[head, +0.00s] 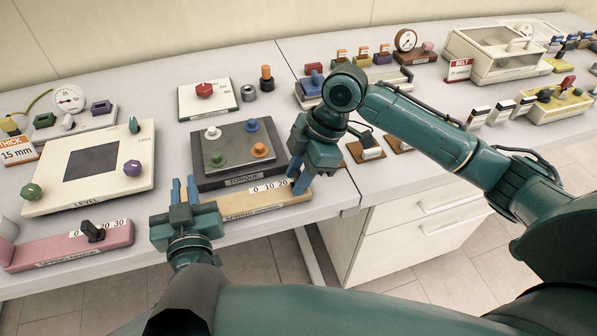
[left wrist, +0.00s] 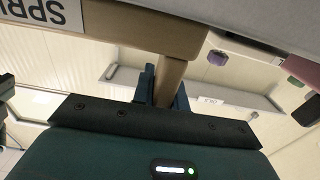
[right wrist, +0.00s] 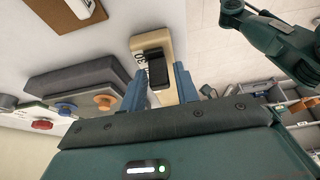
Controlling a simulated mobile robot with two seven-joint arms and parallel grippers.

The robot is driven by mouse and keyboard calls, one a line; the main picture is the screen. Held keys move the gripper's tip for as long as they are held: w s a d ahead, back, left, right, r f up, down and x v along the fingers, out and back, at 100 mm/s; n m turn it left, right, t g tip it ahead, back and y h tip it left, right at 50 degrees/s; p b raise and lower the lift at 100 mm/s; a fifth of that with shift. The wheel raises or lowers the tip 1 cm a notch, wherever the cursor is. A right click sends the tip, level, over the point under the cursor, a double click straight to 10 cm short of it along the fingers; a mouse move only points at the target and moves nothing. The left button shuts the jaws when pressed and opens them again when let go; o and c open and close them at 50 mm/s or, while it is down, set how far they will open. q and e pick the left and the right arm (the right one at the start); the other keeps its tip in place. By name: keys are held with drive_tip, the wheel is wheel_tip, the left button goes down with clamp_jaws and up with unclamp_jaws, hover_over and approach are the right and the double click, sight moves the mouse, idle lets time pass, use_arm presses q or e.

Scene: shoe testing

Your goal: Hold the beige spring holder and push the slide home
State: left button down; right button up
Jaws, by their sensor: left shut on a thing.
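The beige spring holder (head: 240,212) lies along the front edge of the table, with a white scale strip reading 0 10 20. My left gripper (head: 184,190) is at its left end; in the left wrist view (left wrist: 164,88) its blue fingers are shut on a narrow beige part of the holder (left wrist: 170,72). My right gripper (head: 298,178) is over the holder's right end. In the right wrist view its fingers (right wrist: 159,88) stand apart, with the black slide (right wrist: 158,70) ahead between them, near the 30 mark. Contact cannot be told. In the head view my right gripper hides the slide.
The dark torque board (head: 208,178) with coloured knobs stands close behind the holder. The white level panel (head: 60,200) and a pink spring holder (head: 115,234) are to the left. Brown blocks (head: 400,142) lie to the right of my right gripper.

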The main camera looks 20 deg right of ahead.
clamp_jaws()
approach(247, 201)
drive_tip(key=x, duration=0.5)
drive_tip(key=shift+f, duration=0.1)
use_arm(q)
drive_tip(key=shift+d, duration=0.1)
use_arm(e)
drive_tip(key=shift+a, duration=0.15)
drive_tip(key=shift+c, duration=0.2)
unclamp_jaws()
drive_tip(key=o, duration=0.3)
